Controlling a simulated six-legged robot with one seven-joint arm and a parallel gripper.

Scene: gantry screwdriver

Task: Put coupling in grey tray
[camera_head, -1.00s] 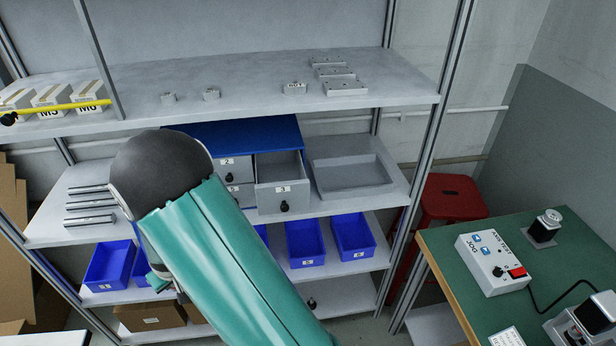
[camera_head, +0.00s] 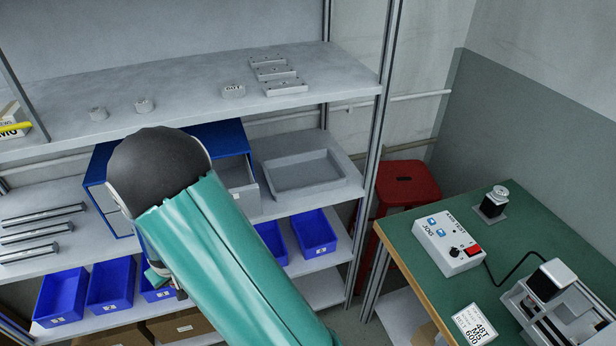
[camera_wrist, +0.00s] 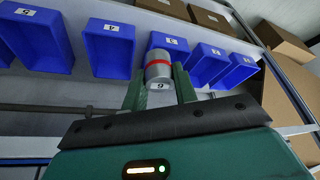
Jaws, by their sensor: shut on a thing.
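In the wrist view, my gripper (camera_wrist: 158,78) is shut on a short silver cylinder with a red band, which I take as the coupling (camera_wrist: 158,69). A small white label shows just below it. The grey tray (camera_head: 352,182) is a shallow open box on the middle shelf, right of the blue drawer cabinet, and looks empty. In the head view, my arm hides most of my gripper (camera_head: 165,284), which is low in front of the blue bins, below and left of the tray. The coupling is not clearly visible there.
Blue bins (camera_head: 62,297) line the lower shelf. The blue cabinet (camera_head: 233,137) beside the tray has a drawer pulled out, partly behind my arm. The upper shelf (camera_head: 190,105) overhangs the tray; a post (camera_head: 375,150) stands to its right. A red stool (camera_head: 408,183) and green bench stand further right.

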